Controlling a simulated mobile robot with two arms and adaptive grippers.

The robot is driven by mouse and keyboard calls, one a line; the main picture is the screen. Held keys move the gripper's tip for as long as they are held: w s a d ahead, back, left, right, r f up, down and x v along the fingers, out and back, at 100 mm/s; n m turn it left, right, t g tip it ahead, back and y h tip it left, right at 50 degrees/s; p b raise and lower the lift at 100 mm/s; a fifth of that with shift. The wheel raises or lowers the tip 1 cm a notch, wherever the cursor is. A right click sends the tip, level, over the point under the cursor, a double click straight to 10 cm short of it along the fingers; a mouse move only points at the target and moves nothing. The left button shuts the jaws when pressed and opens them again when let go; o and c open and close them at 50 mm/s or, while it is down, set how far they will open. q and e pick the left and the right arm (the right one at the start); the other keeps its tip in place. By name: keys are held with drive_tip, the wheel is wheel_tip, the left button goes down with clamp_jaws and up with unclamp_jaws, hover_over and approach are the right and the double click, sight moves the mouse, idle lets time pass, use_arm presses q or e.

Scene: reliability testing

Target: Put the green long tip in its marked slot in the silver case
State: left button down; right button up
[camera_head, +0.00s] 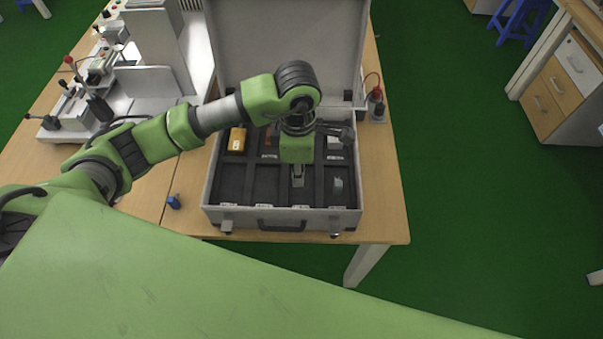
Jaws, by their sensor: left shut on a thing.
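The silver case (214,218) stands open on the wooden table, its lid (285,40) raised at the back. Dark compartments fill its inside, some with pale labels along the front. My left gripper (298,178) points down over the middle of the case, low among the compartments. It is shut, and its fingers mostly hide what they hold. The green long tip is not clearly seen anywhere apart from the gripper. I cannot tell whether the held thing touches the case floor. My right gripper is out of view.
An orange item (236,139) lies in the case's back left, and a small pale item (338,185) at front right. A red-topped bottle (376,104) stands right of the case. A small blue object (174,202) and pale test equipment (140,90) are on the left.

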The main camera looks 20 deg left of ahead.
use_arm(q)
drive_tip(key=shift+w+f, duration=0.4)
drive_tip(key=shift+f, duration=0.05)
drive_tip(key=f+p, duration=0.2)
drive_tip(key=shift+w+d+f, duration=0.15)
drive_tip(key=shift+w+f, duration=0.05)
drive_tip(key=shift+f, duration=0.55)
drive_tip(key=shift+f, duration=0.1)
drive_tip(key=shift+f, duration=0.15)
drive_tip(key=c, duration=2)
unclamp_jaws()
